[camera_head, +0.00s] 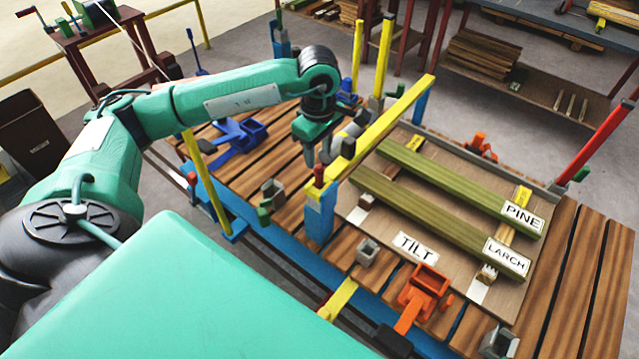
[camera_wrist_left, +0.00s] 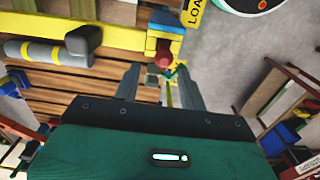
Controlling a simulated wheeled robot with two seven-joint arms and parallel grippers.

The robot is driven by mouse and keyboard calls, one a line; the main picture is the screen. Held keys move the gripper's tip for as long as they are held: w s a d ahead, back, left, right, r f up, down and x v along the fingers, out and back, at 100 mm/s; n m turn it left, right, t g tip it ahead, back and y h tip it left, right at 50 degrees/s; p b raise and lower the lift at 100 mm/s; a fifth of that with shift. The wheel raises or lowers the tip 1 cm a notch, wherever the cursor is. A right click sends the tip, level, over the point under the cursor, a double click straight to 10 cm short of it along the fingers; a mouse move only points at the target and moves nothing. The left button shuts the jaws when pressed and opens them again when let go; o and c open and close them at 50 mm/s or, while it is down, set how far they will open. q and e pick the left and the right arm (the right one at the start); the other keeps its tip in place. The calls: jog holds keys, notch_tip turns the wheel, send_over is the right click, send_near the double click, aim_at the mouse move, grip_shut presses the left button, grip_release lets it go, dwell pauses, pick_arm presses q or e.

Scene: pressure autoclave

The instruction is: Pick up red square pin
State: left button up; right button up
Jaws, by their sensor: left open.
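A small red pin (camera_head: 319,174) stands at the top of a blue post (camera_head: 320,212), at the near end of a yellow beam (camera_head: 380,125). In the left wrist view the red pin (camera_wrist_left: 163,58) shows beside the blue block, just ahead of the fingers and slightly right of the middle. I cannot clearly tell its square shape. My left gripper (camera_head: 317,158) points down close to the pin; its fingers (camera_wrist_left: 158,84) are apart with nothing seen between them. I cannot tell whether they touch the pin. My right gripper is not in view.
Two green boards labelled PINE (camera_head: 450,180) and LARCH (camera_head: 430,215) lie right of the beam. Yellow uprights (camera_head: 385,55) rise behind it. An orange clamp (camera_head: 421,290), a blue clamp (camera_head: 238,135) and small grey blocks (camera_head: 367,251) are on the slatted table.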

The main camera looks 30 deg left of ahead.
aim_at(319, 167)
pick_arm(q)
jog(key=f, duration=0.1)
jog(key=f+p, duration=0.2)
jog(key=f, duration=0.1)
jog(key=shift+s+d, duration=0.25)
jog(key=shift+f, duration=0.55)
grip_shut()
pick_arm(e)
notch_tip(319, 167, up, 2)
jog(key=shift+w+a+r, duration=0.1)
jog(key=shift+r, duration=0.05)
